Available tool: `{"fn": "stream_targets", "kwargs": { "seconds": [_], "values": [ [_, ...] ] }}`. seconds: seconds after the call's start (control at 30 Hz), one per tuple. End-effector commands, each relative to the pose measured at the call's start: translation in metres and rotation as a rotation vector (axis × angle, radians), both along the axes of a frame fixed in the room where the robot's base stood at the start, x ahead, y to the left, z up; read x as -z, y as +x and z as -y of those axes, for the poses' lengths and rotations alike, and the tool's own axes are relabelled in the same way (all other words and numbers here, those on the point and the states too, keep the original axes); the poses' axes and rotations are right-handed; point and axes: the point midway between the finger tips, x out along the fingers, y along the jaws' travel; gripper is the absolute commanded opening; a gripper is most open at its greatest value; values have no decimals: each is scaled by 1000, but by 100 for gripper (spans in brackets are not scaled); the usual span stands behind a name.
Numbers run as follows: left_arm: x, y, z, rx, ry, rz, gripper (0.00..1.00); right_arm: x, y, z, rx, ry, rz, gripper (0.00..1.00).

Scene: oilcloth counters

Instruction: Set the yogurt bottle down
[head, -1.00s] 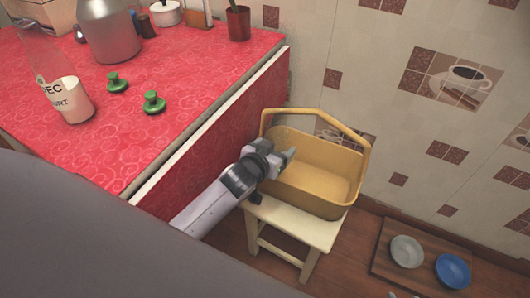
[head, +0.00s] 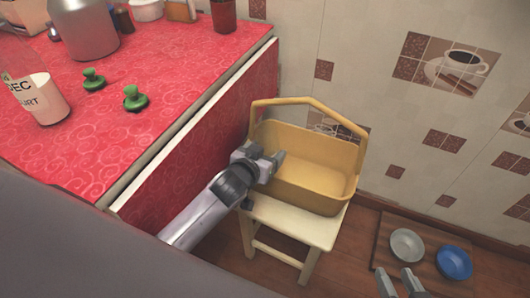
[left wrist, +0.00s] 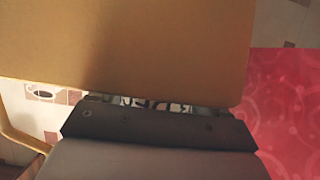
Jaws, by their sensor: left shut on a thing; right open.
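The yogurt bottle (head: 42,98) is clear glass with white contents and dark lettering. It stands on the red oilcloth counter (head: 165,75) at the left of the head view, its top cut off, with no gripper touching it. My left gripper (head: 263,163) is shut at the left end of the yellow basket (head: 318,178), on its wall. The basket sits on a cream stool (head: 285,222). In the left wrist view the basket wall (left wrist: 130,40) fills the top and hides the fingertips. My right gripper (head: 400,281) is open and empty at the bottom right.
Two green-knobbed things (head: 135,98) lie near the bottle; a metal can (head: 85,30) and a dark red cup (head: 223,15) stand farther back. A grey bowl (head: 407,244) and a blue bowl (head: 454,262) rest on a floor board. The counter's near right part is clear.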

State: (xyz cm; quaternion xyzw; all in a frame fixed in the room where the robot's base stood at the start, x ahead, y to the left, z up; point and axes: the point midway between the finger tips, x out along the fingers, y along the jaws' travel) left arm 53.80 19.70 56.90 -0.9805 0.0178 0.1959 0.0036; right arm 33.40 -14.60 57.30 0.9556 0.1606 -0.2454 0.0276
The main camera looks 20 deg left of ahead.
Motion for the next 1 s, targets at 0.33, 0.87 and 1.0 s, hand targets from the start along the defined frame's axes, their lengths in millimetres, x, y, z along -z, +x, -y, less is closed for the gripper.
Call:
{"fn": "stream_targets", "kwargs": {
  "seconds": [0.33,0.87,1.0],
  "values": [
    [8,1,0,0,-1,3,32,3,0,-1,-2,-2,2,43],
    [15,-1,0,-1,1,-8,86,-3,1,-2,-7,2,17,43],
    [10,-1,0,0,1,-7,86,-6,1,-2,-7,2,14,43]
  ]
}}
